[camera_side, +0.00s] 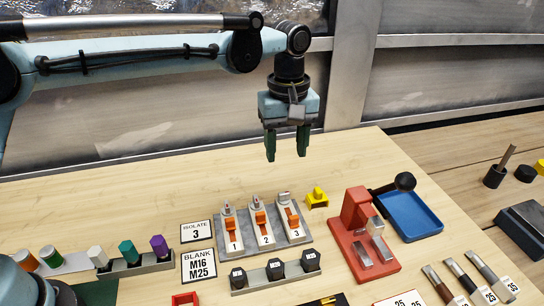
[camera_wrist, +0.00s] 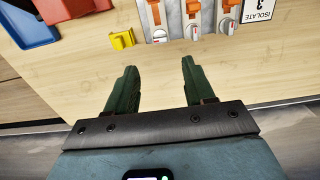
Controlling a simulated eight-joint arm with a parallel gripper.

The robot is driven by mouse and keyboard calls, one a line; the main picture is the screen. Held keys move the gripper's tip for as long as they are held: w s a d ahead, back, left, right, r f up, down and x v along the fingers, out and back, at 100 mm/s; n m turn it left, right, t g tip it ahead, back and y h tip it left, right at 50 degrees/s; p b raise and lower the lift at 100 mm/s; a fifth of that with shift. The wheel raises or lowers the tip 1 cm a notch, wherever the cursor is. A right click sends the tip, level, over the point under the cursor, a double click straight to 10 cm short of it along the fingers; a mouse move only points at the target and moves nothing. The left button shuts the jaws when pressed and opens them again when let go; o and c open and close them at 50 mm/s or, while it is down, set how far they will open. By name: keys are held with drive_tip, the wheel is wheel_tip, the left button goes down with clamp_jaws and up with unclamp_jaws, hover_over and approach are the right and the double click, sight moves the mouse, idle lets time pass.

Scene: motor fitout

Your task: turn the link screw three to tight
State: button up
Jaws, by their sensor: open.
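My gripper (camera_side: 287,156) is open and empty. It hangs pointing down above the bench, behind the grey isolator board. In the wrist view its green fingers (camera_wrist: 159,66) stand apart over bare wood. The grey board (camera_side: 222,246) carries orange-and-white switches numbered 1, 2 and 3. Switch three (camera_side: 291,220) is at the right of the board, with a small grey knob (camera_side: 284,196) at its back end. That knob shows in the wrist view (camera_wrist: 159,35), beyond the fingertips. No part is labelled as link screw three, and I cannot tell any screw's tightness.
A yellow part (camera_side: 317,199) sits right of the board, near a red press-like fixture (camera_side: 362,230) and blue tray (camera_side: 412,216). Black hexagonal pieces (camera_side: 275,268) stand in front. Signs (camera_side: 197,231) and coloured plugs (camera_side: 127,251) lie left. Wood behind the board is clear.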

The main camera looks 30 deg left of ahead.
sight(284, 193)
wheel_tip(284, 193, down, 11)
drive_tip(key=shift+f, duration=0.1)
idle(0.3)
clamp_jaws()
